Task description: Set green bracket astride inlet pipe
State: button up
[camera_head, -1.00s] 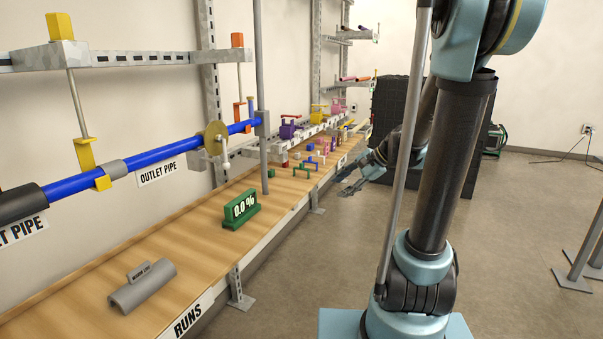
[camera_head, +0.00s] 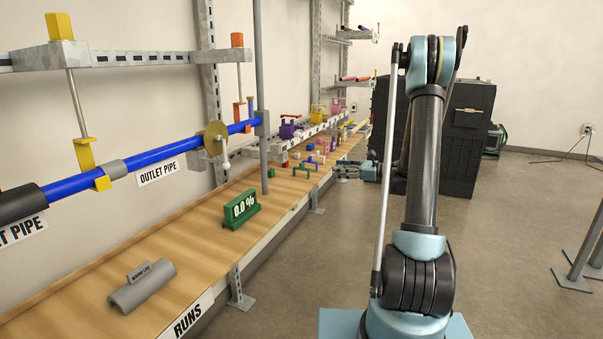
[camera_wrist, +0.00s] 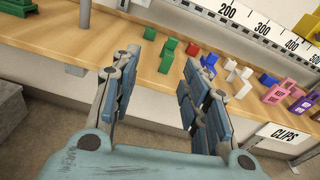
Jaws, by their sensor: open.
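A small green bracket (camera_head: 302,169) stands on the wooden bench among other small coloured pieces. In the wrist view, green pieces (camera_wrist: 168,54) show on the bench beyond my fingers; I cannot tell if they are parts of one bracket. My gripper (camera_head: 342,172) is open and empty, beside the bench's front edge and right of the bracket. The wrist view shows its spread fingers (camera_wrist: 160,78). A blue pipe (camera_head: 70,186) runs along the wall at left, entering a dark sleeve (camera_head: 22,203). A cut-off label ending "ET PIPE" (camera_head: 22,229) hangs below the sleeve.
Red, blue, white and purple pieces (camera_wrist: 281,92) lie near the CLIPS label (camera_wrist: 284,133).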

jog(key=shift+m+t+y, duration=0.4)
jog(key=shift+m+y, duration=0.2)
jog(key=shift+m, duration=0.1)
jog(key=shift+w+d+f+x, duration=0.15)
jog(key=shift+w+f+x, duration=0.3)
jog(key=shift+x, duration=2.4)
jog(key=shift+w+d+f+x, duration=0.2)
jog(key=shift+w+f+x, duration=0.2)
jog(key=shift+x, duration=2.45)
jog(key=shift+w+d+f+x, duration=0.15)
jog(key=shift+w+f+x, duration=0.3)
jog(key=shift+x, duration=2.4)
jog(key=shift+r, duration=0.1)
jog(key=c, duration=0.9)
